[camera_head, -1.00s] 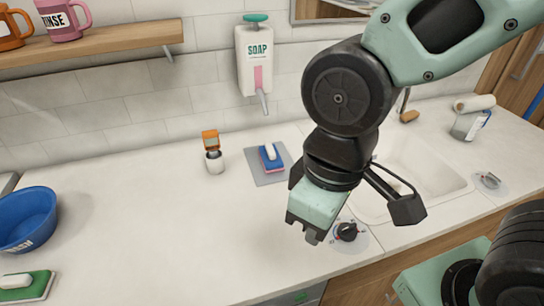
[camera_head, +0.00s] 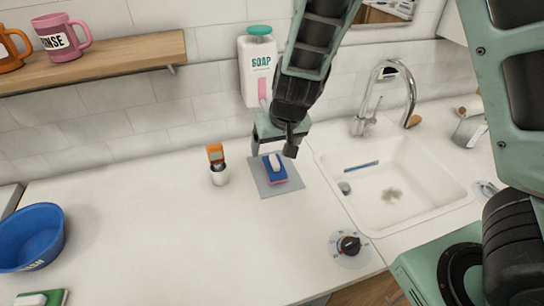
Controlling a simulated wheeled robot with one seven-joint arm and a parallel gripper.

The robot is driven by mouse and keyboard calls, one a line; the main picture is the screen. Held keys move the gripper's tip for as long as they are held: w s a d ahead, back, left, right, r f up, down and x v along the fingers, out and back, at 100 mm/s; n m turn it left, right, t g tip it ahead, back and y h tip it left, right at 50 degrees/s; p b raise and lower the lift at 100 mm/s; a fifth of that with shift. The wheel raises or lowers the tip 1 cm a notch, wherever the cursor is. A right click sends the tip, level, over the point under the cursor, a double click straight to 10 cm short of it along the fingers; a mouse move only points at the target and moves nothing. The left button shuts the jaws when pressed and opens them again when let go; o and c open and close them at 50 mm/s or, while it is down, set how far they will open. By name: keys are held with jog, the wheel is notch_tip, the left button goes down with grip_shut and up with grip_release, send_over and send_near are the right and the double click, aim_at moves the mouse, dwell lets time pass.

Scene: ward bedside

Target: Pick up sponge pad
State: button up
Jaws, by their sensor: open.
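A blue and pink sponge pad (camera_head: 279,175) with a white grip on top lies on a flat grey mat (camera_head: 265,188) on the counter, left of the sink. A green pad (camera_head: 54,298) with a white top lies at the lower left, cut off by the picture's edge.
A white cup with an orange-topped item (camera_head: 218,172) stands just left of the mat. The soap dispenser (camera_head: 258,75) hangs on the wall behind my arm. The sink (camera_head: 420,205), tap (camera_head: 367,110) and dial (camera_head: 348,246) are to the right. A blue basin (camera_head: 32,235) stands at left. The front counter is clear.

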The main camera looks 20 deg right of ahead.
jog(key=w+d, duration=0.2)
jog(key=w, duration=0.1)
jog(key=b, duration=0.3)
send_near(275, 161)
jog(key=shift+h, duration=0.4)
jog(key=x, duration=0.2)
jog(key=a+x, duration=0.1)
jog(key=x, duration=0.2)
jog(key=shift+s+f, duration=0.15)
jog(key=shift+f, duration=0.05)
jog(key=shift+w+f, duration=0.25)
jog(key=shift+f, duration=0.25)
jog(key=x, duration=0.4)
jog(key=shift+w+d+r, duration=0.15)
jog(key=shift+w+d, duration=0.05)
jog(key=shift+d, duration=0.05)
jog(key=shift+w+f, duration=0.25)
jog(key=shift+f, duration=0.35)
jog(key=shift+t, duration=0.3)
jog(key=c, duration=1.1)
